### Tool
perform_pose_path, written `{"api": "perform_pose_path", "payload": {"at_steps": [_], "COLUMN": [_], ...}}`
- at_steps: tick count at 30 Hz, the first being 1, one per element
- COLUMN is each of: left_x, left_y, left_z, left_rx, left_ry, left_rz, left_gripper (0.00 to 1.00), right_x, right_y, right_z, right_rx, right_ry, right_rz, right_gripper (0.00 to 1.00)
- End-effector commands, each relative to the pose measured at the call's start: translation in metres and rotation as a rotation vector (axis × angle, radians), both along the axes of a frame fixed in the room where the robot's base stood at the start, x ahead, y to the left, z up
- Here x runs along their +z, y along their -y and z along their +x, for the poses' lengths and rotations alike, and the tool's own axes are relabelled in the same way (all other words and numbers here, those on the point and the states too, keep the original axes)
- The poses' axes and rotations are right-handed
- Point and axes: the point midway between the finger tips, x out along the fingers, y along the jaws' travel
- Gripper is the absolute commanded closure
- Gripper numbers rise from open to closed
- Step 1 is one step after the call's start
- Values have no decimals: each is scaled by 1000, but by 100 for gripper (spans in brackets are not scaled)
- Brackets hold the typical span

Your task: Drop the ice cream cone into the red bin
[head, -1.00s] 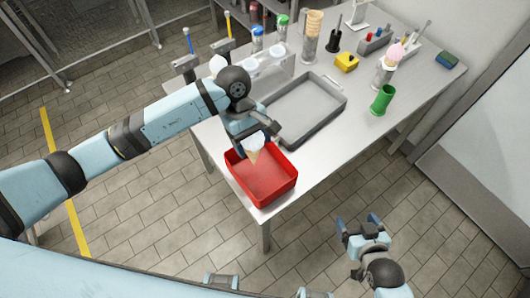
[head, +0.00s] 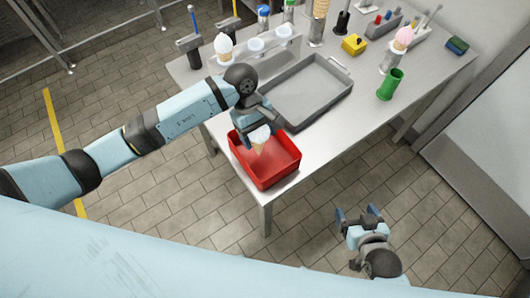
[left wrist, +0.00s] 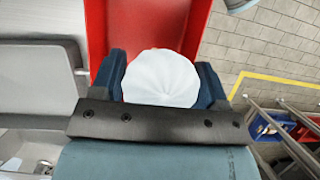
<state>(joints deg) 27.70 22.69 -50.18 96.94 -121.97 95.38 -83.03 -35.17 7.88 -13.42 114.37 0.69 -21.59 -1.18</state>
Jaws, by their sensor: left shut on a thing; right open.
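An ice cream cone with a white swirl top (head: 260,133) is in my left gripper (head: 258,142), over the red bin (head: 266,180) in the head view. The cone's tip points down toward the bin. In the left wrist view the white top (left wrist: 161,78) sits between the two blue fingers, with the red bin (left wrist: 190,25) behind it. The gripper hides part of the bin's far side. My right gripper (head: 358,215) is open and empty, out over the floor right of the bin.
A grey tray (head: 310,90) lies behind the bin on the table (head: 330,135). A green cup (head: 390,85), a pink-topped cone (head: 404,38) in a holder and a yellow block (head: 354,44) stand right. Another white-topped cone (head: 223,45) stands in the clear rack at the back left.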

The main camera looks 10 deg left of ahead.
Motion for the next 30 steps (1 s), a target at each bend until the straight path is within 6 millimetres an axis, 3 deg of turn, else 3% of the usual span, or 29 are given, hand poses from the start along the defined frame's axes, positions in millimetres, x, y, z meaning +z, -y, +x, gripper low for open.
{"api": "perform_pose_path", "payload": {"at_steps": [1, 4, 5, 17, 30], "left_x": [0, 0, 0, 9, 95], "left_y": [0, 0, 0, -4, -29], "left_z": [0, 0, 0, 4, 29], "left_rx": [0, 0, 0, 1, 0], "left_ry": [0, 0, 0, 1, 5], "left_rz": [0, 0, 0, 2, 2], "left_gripper": [27, 4, 2, 2, 2], "right_x": [1, 1, 1, -7, -27], "right_y": [0, 0, 0, 2, 0], "right_z": [0, 0, 0, -2, -2], "right_rx": [0, 1, 1, -2, 3], "right_ry": [1, 2, 2, -5, -8], "right_rz": [0, 0, 0, -4, -1], "right_gripper": [16, 16, 16, 16, 16]}}
